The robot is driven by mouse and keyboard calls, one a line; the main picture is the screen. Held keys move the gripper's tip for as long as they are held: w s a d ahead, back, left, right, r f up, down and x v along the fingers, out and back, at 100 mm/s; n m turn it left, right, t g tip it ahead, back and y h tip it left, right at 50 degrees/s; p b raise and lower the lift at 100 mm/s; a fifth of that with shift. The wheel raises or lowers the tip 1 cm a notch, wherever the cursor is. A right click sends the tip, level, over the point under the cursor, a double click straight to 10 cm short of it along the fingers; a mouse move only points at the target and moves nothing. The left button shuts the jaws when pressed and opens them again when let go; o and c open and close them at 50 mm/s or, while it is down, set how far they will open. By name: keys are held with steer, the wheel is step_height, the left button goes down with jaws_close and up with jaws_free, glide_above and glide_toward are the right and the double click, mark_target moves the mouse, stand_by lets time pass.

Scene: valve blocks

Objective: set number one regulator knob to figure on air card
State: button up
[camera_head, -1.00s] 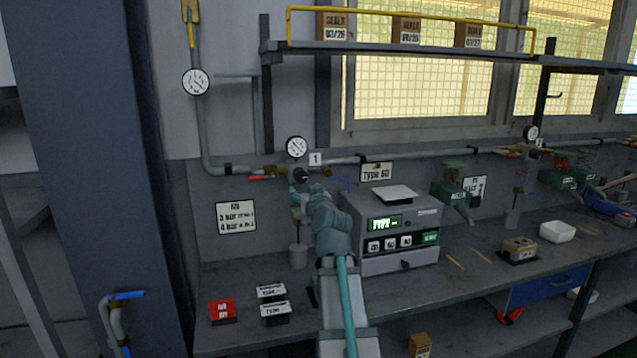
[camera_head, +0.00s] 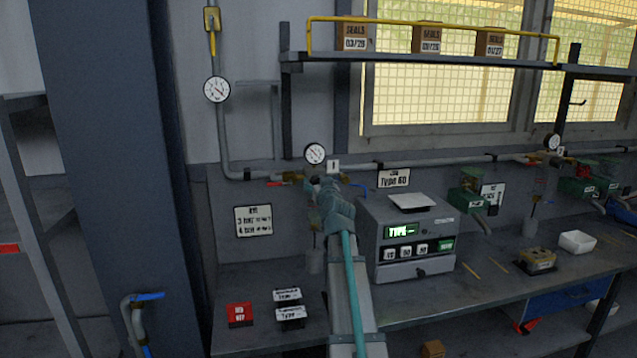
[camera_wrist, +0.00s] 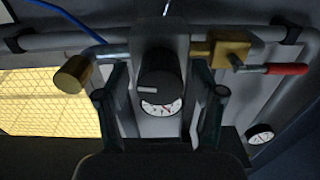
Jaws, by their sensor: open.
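The number one regulator knob (camera_wrist: 158,72) is black with a pale mark on its face. In the wrist view it sits between the two fingers of my gripper (camera_wrist: 160,95), which are open, one on each side; I cannot tell whether either touches it. A gauge face (camera_wrist: 163,107) shows partly below the knob. In the head view my gripper (camera_head: 321,186) is at the pipe, just below a round gauge (camera_head: 316,153) and the "1" plate (camera_head: 333,167), and hides the knob. The air card (camera_head: 253,220) hangs left of it; its small figures are hard to read.
A brass fitting with a red lever (camera_wrist: 285,69) is right of the knob in the wrist view, and a brass end piece (camera_wrist: 73,74) is left. A grey tester box (camera_head: 415,240) stands right of my arm. Black-and-white blocks (camera_head: 290,313) and a red block (camera_head: 240,314) lie on the bench.

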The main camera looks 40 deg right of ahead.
steer(key=c, duration=1.1)
steer(key=shift+c, duration=0.2)
steer(key=shift+m, duration=0.3)
steer(key=m, duration=0.2)
steer(key=shift+m+b, duration=0.3)
steer(key=shift+m, duration=2)
steer(key=o, duration=1.1)
